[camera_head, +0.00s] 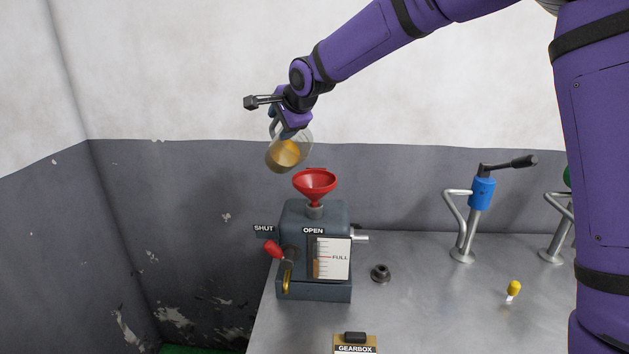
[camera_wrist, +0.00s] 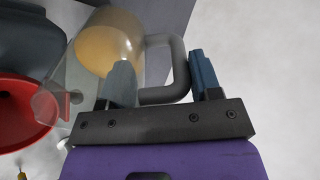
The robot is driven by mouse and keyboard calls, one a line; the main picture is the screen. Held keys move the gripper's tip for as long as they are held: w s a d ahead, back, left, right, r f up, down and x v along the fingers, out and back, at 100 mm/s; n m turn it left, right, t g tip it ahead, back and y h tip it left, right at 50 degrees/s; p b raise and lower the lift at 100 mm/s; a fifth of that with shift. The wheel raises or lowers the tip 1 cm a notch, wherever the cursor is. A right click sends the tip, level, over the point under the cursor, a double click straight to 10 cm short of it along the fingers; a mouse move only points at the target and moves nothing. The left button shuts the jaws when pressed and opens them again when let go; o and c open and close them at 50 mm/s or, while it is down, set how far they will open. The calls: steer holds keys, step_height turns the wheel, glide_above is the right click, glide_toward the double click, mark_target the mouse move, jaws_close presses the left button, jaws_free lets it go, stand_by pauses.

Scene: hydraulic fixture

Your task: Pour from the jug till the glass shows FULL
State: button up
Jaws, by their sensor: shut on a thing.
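A clear jug (camera_head: 287,152) with amber liquid hangs tilted in the air above and slightly left of the red funnel (camera_head: 315,183). My gripper (camera_head: 287,127) is shut on the jug's handle; the grey handle (camera_wrist: 163,95) shows between the fingers in the wrist view. The funnel stands in the top of a grey gearbox (camera_head: 318,212). On its front is a sight glass (camera_head: 316,259) with a scale plate marked FULL (camera_head: 339,257). Brownish liquid shows in the glass, its top around or slightly above the FULL line; the exact level is hard to tell. No stream is visible.
A red-handled lever (camera_head: 273,248) sits at the gearbox's left, by SHUT and OPEN labels. A dark cap (camera_head: 380,272), a GEARBOX plaque (camera_head: 355,345), a blue-topped fixture (camera_head: 481,192) and a yellow-topped piece (camera_head: 514,289) are on the metal bench (camera_head: 440,310).

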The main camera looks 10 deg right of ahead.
mark_target(273, 133)
steer(key=shift+s+d+r+t+y+p, duration=0.25)
steer(key=shift+s+r+t+y+p, duration=0.2)
steer(key=shift+r+t, duration=0.3)
stand_by(1.8)
steer(key=w+f+g, duration=0.1)
steer(key=w+a+f+g+h, duration=0.1)
steer(key=f, duration=0.1)
steer(key=w+a+f+g+h, duration=0.1)
steer(key=g, duration=0.1)
steer(key=shift+w+f, duration=0.1)
steer(key=shift+f, duration=0.1)
steer(key=shift+d, duration=0.1)
steer(key=shift+w+a+f+g+h, duration=0.35)
steer(key=shift+w+f+g+h, duration=0.05)
steer(key=shift+w+f+g, duration=0.25)
steer(key=shift+w+a+f+g+h, duration=0.35)
steer(key=shift+w+f+g, duration=0.15)
steer(key=shift+f, duration=0.15)
steer(key=shift+w+a+f+g+h+b, duration=0.35)
steer(key=shift+w+f+g+h+b, duration=0.15)
steer(key=shift+w+f+g, duration=0.25)
steer(key=shift+w+a+f+g+h+b, duration=0.35)
steer(key=shift+w+f+g+h, duration=0.2)
steer(key=shift+f+g, duration=0.25)
steer(key=shift+r, duration=0.2)
